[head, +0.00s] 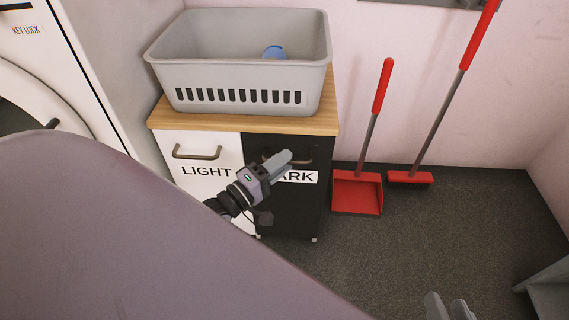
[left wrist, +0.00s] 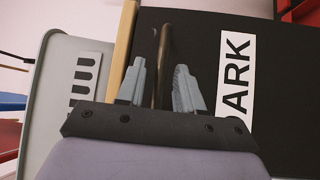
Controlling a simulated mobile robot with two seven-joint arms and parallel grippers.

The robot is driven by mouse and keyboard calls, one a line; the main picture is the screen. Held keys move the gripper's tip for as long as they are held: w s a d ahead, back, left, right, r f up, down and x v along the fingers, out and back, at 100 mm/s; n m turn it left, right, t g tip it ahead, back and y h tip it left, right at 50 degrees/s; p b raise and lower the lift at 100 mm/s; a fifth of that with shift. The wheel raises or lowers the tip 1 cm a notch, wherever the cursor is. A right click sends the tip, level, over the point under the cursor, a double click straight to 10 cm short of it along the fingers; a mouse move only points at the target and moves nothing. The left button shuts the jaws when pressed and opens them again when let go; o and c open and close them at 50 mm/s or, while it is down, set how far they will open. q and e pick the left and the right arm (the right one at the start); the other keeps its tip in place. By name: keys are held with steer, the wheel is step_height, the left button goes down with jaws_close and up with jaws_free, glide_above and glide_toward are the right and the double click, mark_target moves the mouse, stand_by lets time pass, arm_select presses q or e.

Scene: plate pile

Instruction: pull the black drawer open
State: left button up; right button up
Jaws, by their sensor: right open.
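The black drawer (head: 300,215) is the right front of a small cabinet, with a white label partly hidden by my left gripper and reading "ARK". It looks flush with the white drawer. Its dark bar handle (left wrist: 164,60) shows in the left wrist view. My left gripper (head: 284,160) is at the handle in the head view. In the left wrist view the handle lies between its open fingers (left wrist: 160,88), with a gap on each side. My right gripper (head: 450,308) is open and empty at the bottom edge of the head view, away from the cabinet.
A white "LIGHT" drawer (head: 187,190) is beside the black one. A grey basket (head: 240,72) with something blue inside stands on the wooden top (head: 225,124). A red dustpan (head: 357,192) and a red broom (head: 410,178) stand right of the cabinet. The dark floor in front is clear.

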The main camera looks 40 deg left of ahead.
arm_select(q)
steer(key=shift+w+d, duration=0.15)
steer(key=shift+w, duration=0.35)
arm_select(e)
steer(key=shift+w+a, duration=0.1)
arm_select(q)
steer(key=shift+c, duration=0.3)
jaws_close()
